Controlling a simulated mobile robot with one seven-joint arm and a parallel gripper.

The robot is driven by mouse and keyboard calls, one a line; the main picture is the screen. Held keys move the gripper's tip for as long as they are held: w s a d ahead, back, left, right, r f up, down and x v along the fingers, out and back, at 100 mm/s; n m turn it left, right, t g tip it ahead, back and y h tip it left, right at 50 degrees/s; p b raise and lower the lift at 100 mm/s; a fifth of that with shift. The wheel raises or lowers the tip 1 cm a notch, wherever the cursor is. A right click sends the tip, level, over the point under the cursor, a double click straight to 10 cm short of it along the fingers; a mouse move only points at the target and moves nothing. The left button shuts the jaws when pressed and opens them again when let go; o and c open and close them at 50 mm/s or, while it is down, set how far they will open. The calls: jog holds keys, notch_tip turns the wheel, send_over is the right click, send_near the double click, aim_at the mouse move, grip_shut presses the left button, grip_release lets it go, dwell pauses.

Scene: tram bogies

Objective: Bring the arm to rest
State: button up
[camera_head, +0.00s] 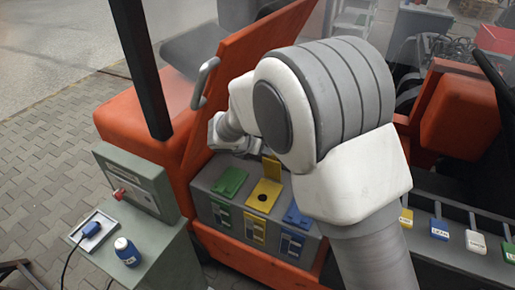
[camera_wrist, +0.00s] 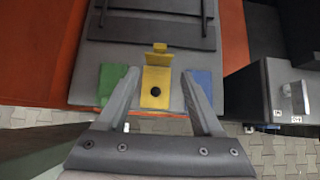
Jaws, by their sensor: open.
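My arm (camera_head: 340,120) reaches from the lower right, over the orange vehicle. My gripper (camera_wrist: 159,72) is open in the wrist view, with its two grey fingers apart and nothing between them that I can see held. In the head view the wrist end is small and partly hidden behind my own arm. Beyond the fingers is a grey box (camera_head: 208,185) with a green lid (camera_head: 230,181), a yellow lid (camera_head: 264,195) and a blue lid (camera_head: 296,216). The yellow part has a raised flap and a dark round hole. I cannot tell how far the fingers are from it.
A tilted orange panel (camera_head: 240,60) with a metal handle (camera_head: 204,80) stands close beside my wrist. A grey cabinet (camera_head: 165,245) at left carries a blue bottle (camera_head: 127,252) and a tray with a cabled device (camera_head: 91,230). Colored labelled tags (camera_head: 440,229) line the right. Paving at left is clear.

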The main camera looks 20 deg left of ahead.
jog(key=shift+d, duration=0.1)
dwell(0.3)
jog(key=s+d+r+m+g+h, duration=0.1)
jog(key=d+r+m, duration=0.4)
jog(key=d, duration=0.3)
jog(key=s+d+r+m+g, duration=0.1)
jog(key=s+d+r+m, duration=0.1)
jog(key=d+r+m, duration=0.5)
jog(key=s+d+r+m+h, duration=0.15)
jog(key=d+m, duration=0.25)
jog(key=d, duration=0.6)
jog(key=s+d+r+m+y, duration=0.1)
jog(key=s+d+r+m, duration=0.1)
jog(key=s+d+m, duration=0.4)
jog(key=s+d+r+m+g+y, duration=0.1)
jog(key=s+d+m, duration=0.5)
jog(key=s+m, duration=0.7)
jog(key=shift+s+r+y, duration=0.55)
jog(key=shift+s, duration=0.55)
